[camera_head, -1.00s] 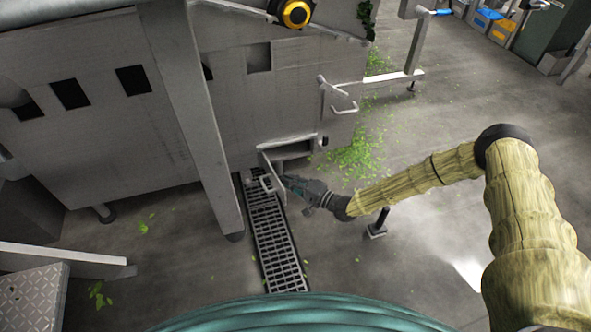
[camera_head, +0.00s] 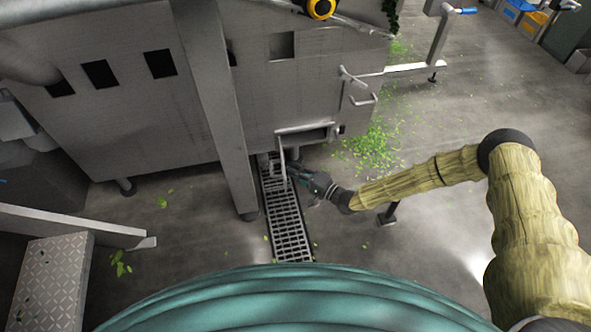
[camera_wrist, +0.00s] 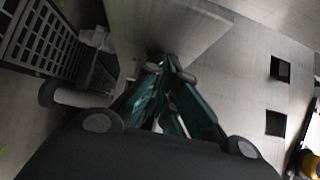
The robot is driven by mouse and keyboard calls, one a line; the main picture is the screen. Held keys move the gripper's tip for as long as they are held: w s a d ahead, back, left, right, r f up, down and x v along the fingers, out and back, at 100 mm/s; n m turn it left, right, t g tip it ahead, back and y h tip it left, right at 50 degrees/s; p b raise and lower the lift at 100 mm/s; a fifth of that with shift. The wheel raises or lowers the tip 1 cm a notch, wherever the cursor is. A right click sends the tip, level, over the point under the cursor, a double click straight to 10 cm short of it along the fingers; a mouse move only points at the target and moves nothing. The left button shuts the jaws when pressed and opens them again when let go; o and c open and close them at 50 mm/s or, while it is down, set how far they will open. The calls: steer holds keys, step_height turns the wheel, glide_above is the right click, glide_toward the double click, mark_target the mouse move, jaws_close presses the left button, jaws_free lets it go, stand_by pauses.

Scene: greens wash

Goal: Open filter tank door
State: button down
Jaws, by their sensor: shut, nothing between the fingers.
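The filter tank (camera_head: 120,125) is a large grey metal box across the left and middle of the head view. Low on its front is a small framed opening (camera_head: 308,135). Its door (camera_head: 282,162) stands swung out at the opening's left side, seen nearly edge-on. My gripper (camera_head: 291,168) is shut and empty, just right of the door, low over the floor. Whether its tips touch the door I cannot tell. In the wrist view the shut fingers (camera_wrist: 165,62) point at a pale panel (camera_wrist: 165,25), which seems to be the door; their very tips are hard to make out.
A floor drain grate (camera_head: 287,225) runs below the door. A slanted steel leg (camera_head: 218,110) stands left of it. A latch handle (camera_head: 358,90) sticks out above right. Green leaf scraps (camera_head: 370,148) litter the floor. Floor to the right is mostly open.

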steer(key=s+a+p+v, duration=0.1)
steer(key=p+v, duration=0.3)
steer(key=v, duration=0.7)
steer(key=shift+s, duration=0.65)
steer(key=shift+a, duration=0.15)
